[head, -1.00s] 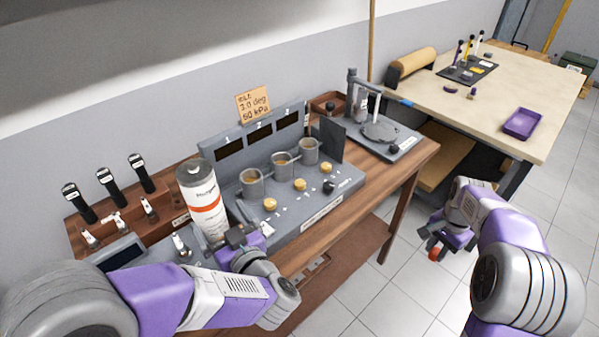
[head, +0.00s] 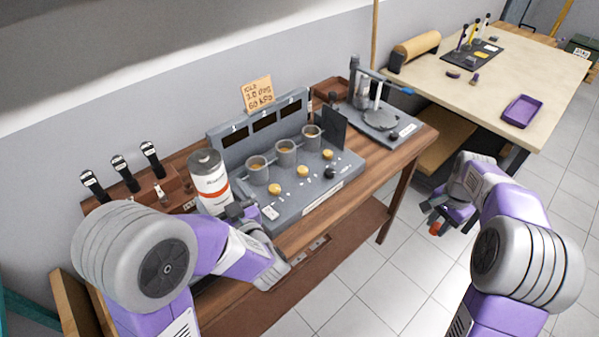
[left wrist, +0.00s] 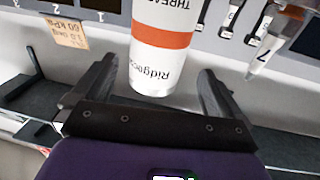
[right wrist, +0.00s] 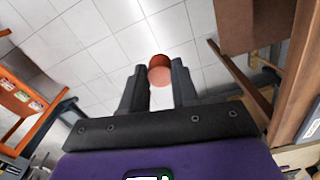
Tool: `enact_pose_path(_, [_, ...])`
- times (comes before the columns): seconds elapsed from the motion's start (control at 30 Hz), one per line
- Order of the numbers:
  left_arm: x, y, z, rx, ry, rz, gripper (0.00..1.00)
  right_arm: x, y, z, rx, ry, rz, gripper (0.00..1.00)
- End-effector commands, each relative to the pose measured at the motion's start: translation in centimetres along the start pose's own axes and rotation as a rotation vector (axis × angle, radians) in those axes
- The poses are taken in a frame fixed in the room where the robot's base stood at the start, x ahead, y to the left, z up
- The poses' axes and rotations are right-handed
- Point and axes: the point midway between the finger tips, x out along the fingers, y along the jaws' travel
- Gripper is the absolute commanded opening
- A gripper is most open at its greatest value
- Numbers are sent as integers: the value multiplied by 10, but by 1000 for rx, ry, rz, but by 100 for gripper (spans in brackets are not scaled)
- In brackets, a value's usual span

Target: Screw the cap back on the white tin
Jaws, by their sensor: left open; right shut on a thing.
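The white tin (head: 212,188), with an orange band and a grey top, stands at the left end of the workbench in the head view. It shows upside down in the left wrist view (left wrist: 162,50), between and beyond the fingers. My left gripper (head: 240,212) is open beside the tin. I see a gap on each side, and no finger clearly touches it. My right gripper (right wrist: 155,88) is shut on a red cap (right wrist: 159,68), held at its fingertips. The cap also shows in the head view (head: 435,229), out over the floor, right of the workbench.
A grey console (head: 330,188) with several cups and knobs stands right of the tin. Several black-handled tools (head: 124,172) stand in a rack on the left. A grey stand (head: 383,120) is at the bench's right end. A pale table (head: 470,95) with a purple tray (head: 520,111) stands behind.

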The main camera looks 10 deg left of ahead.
Motion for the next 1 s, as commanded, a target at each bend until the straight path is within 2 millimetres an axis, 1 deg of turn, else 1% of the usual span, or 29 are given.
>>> enact_pose_path(0.03, [10,-2,3,0,1,-5,100,5,0,0,0,-1,2,2])
enact_pose_path(0.1, [19,-1,3,-1,0,-4,100,6,0,0,0,-2,2,2])
enact_pose_path(0.2, [27,0,3,0,-1,-1,100,6,0,0,0,-1,2,2])
enact_pose_path(0.53, [29,0,2,1,0,0,100,6,0,0,0,-1,2,2])
enact_pose_path(0.6, [32,0,2,0,0,-2,100,6,0,0,0,-1,2,2])
enact_pose_path(0.67, [39,0,2,0,0,-4,100,8,0,0,0,-1,2,2])
enact_pose_path(0.8, [62,2,0,0,2,-4,100,11,0,0,0,-1,2,2])
enact_pose_path(0.9, [74,2,1,0,0,-2,100,12,0,0,0,-1,2,2])
enact_pose_path(1.0, [80,2,0,1,0,-2,100,12,0,0,0,-1,2,2])
